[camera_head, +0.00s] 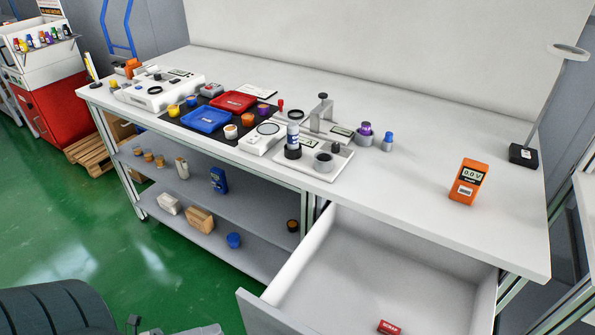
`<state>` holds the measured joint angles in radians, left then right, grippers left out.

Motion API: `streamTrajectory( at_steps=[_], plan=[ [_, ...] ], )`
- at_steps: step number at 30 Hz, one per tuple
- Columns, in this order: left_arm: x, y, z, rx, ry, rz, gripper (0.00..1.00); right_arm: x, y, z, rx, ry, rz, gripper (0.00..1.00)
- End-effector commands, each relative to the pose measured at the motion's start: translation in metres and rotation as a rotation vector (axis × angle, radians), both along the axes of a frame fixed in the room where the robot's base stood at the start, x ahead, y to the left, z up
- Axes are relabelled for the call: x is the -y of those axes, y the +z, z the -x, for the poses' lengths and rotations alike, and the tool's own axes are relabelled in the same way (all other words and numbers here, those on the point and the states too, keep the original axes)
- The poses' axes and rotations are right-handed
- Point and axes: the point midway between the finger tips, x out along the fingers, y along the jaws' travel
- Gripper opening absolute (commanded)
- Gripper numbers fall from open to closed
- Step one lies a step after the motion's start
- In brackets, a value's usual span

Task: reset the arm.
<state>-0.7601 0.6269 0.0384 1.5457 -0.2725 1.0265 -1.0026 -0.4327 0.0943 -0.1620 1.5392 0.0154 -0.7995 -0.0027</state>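Neither of my grippers can be made out in the head view, and no arm of mine is clearly visible. The task names no object. The white workbench (440,220) fills the middle of the view. An orange meter (468,182) reading 0.0 V stands upright near its right end. A bench drawer (350,270) is pulled open at the front, with a small red item (389,327) inside.
A blue tray (206,119), a red tray (233,101) and small instruments crowd the bench's left half. A black lamp base (523,155) stands far right. Shelves (235,204) below hold small objects. A dark chair-like shape (55,308) is lower left. The bench's right-middle is mostly clear.

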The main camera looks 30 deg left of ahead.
Motion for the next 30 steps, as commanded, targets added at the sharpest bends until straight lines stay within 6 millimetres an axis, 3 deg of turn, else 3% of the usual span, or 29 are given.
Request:
streamTrajectory(
  at_steps=[4, 10, 14, 18, 24, 30],
  plan=[
    [-0.001, -0.055, -0.030, -0.245, 0.231, 0.139, 0.28, -0.004, -0.001, -0.002, 0.028, 0.003, -0.008, 0.00],
    [0.013, -0.142, -0.051, -0.605, 0.545, 0.390, 0.28, -0.010, -0.005, -0.005, 0.072, 0.008, -0.021, 0.00],
    [0.040, -0.197, -0.052, -0.837, 0.736, 0.569, 0.28, -0.013, -0.007, -0.007, 0.103, 0.012, -0.028, 0.00],
    [0.085, -0.247, -0.044, -1.083, 0.931, 0.757, 0.28, -0.017, -0.009, -0.008, 0.132, 0.015, -0.037, 0.00],
    [0.152, -0.288, -0.028, -1.351, 1.141, 0.939, 0.28, -0.020, -0.011, -0.009, 0.166, 0.019, -0.046, 0.00],
    [0.182, -0.300, -0.018, -1.458, 1.228, 0.999, 0.28, -0.022, -0.012, -0.010, 0.182, 0.020, -0.050, 0.00]
  ],
)
